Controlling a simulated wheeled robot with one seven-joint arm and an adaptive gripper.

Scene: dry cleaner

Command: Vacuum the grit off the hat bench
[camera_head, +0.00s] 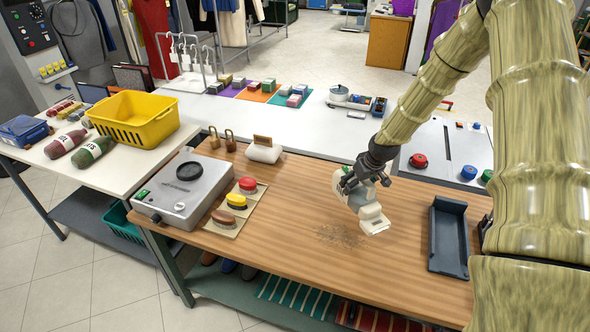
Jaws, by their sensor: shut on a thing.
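My gripper (362,178) is shut on a white hand-held vacuum (371,214) and holds it over the wooden hat bench (290,205). The vacuum's nozzle points down and to the right, and I cannot tell if it touches the bench. A patch of dark grit (338,238) lies on the bench top to the left of and nearer than the nozzle. A dark cradle-like tray (449,237) stands empty at the bench's right side. The fingers partly hide the vacuum's handle.
A grey machine (183,190) and a card with red, yellow and brown pads (240,205) stand on the bench's left. A yellow basket (135,117) stands on the left table.

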